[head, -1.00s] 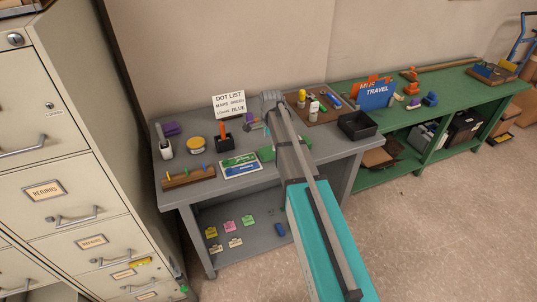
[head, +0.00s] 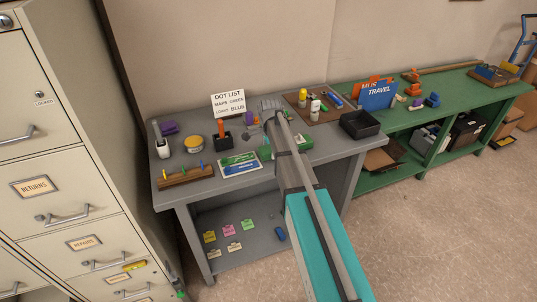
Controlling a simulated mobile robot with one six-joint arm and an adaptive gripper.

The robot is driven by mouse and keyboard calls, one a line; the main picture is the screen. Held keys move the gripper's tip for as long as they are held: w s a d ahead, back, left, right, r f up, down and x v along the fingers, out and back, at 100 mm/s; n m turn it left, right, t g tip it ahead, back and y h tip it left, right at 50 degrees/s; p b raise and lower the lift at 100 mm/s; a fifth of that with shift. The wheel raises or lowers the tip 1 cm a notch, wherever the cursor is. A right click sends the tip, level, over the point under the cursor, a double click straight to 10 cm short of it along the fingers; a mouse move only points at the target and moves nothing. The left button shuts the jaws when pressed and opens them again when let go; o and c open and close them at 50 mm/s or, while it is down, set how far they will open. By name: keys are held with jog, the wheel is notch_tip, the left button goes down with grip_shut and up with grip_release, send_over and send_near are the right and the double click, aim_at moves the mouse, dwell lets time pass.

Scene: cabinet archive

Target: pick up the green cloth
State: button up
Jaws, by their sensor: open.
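A green cloth (head: 265,152) lies on the grey table, at the left side of my arm; my arm hides part of it. Another green patch (head: 303,141) shows just right of my arm, and I cannot tell whether it is the same cloth. My gripper (head: 271,106) is at the far end of the arm, over the back of the table beyond the cloth. It is open and small in view, and I see nothing held in it.
Left of the cloth are a blue-and-green card tray (head: 241,168), a dark pen cup (head: 223,141) and a yellow-lidded jar (head: 193,144). A dot list sign (head: 229,103) stands at the back.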

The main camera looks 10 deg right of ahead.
aim_at(270, 149)
dwell(0.4)
jog(key=c, duration=0.9)
jog(key=shift+o, duration=0.2)
jog(key=shift+r, duration=0.15)
notch_tip(270, 149, up, 3)
jog(key=p, duration=0.3)
jog(key=s+r+p, duration=0.9)
jog(key=s+p, duration=0.1)
jog(key=s, duration=0.4)
jog(key=shift+a+r, duration=0.15)
jog(key=shift+r, duration=0.2)
jog(key=o, duration=0.4)
jog(key=c, duration=0.4)
